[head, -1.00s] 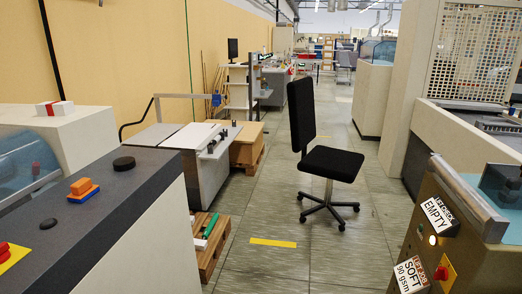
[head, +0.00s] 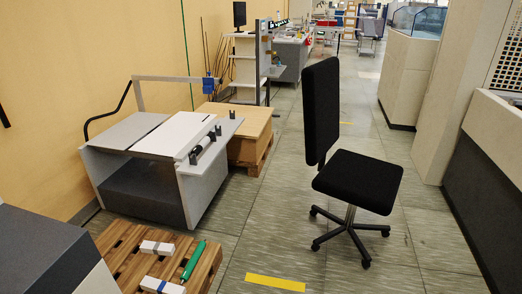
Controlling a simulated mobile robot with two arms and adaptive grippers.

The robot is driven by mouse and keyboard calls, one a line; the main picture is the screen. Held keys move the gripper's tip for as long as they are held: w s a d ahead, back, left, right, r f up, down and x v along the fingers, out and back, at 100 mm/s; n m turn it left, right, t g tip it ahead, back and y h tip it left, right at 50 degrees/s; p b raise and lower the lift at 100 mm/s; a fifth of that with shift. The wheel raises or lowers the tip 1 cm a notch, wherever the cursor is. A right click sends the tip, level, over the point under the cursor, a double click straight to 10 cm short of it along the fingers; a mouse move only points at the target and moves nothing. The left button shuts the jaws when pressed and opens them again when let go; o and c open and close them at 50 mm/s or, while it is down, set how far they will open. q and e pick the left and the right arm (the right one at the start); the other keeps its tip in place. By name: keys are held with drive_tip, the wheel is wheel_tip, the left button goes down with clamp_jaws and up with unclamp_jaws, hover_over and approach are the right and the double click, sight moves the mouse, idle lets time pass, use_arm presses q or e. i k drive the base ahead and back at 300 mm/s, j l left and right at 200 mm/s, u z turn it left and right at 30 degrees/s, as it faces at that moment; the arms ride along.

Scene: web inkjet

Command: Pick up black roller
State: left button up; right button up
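No plainly black roller can be made out. A small dark-and-light cylinder (head: 203,146) lies between short dark pegs along the right edge of the grey machine table (head: 140,185); it is too small to tell whether it is the black roller. Neither of my grippers is in view.
A black office chair (head: 350,180) stands on the tiled floor right of the machine table. A grey block (head: 45,255) fills the lower left corner. A wooden crate (head: 247,151) stands behind the table. Floor around a yellow strip (head: 275,283) is clear.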

sight(200, 147)
drive_tip(key=i+u, duration=0.3)
drive_tip(key=i+l+u, duration=0.35)
drive_tip(key=i, duration=0.15)
drive_tip(key=i+l+u, duration=0.1)
drive_tip(key=i+u, duration=0.15)
drive_tip(key=u, duration=0.2)
drive_tip(key=i+l+u, duration=0.15)
drive_tip(key=u, duration=0.25)
